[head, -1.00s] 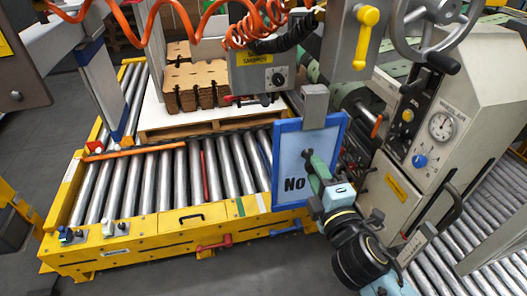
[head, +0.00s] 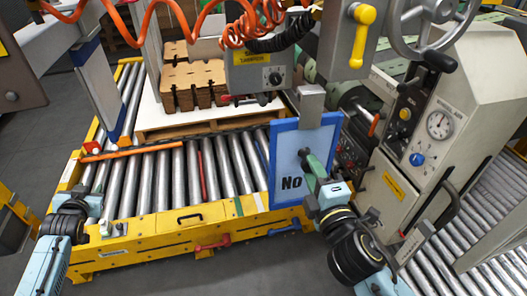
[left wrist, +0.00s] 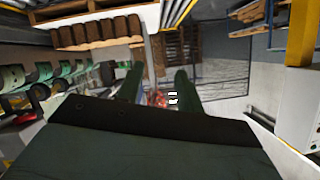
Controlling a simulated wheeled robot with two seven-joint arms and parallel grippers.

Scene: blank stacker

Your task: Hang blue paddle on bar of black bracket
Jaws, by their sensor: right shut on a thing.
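The blue paddle (head: 285,160) is an upright blue-framed panel with a pale face and the word "No", part of it covered by my gripper. A grey plate (head: 311,105) stands at its top edge. My right gripper (head: 307,163) reaches in from the lower right and is shut on the paddle, in front of its face. My left arm shows at the lower left of the head view; its fingertips are not clear there. In the left wrist view my left gripper (left wrist: 157,85) has its two green fingers apart with nothing held between them. I cannot clearly make out the black bracket or its bar.
A yellow-framed roller conveyor (head: 150,235) lies behind and left of the paddle, with a pallet of brown cardboard (head: 190,85) beyond. A grey machine (head: 440,140) with a gauge and handwheel stands close on the right. Orange coiled hose (head: 250,25) hangs above. Grey floor is free in front.

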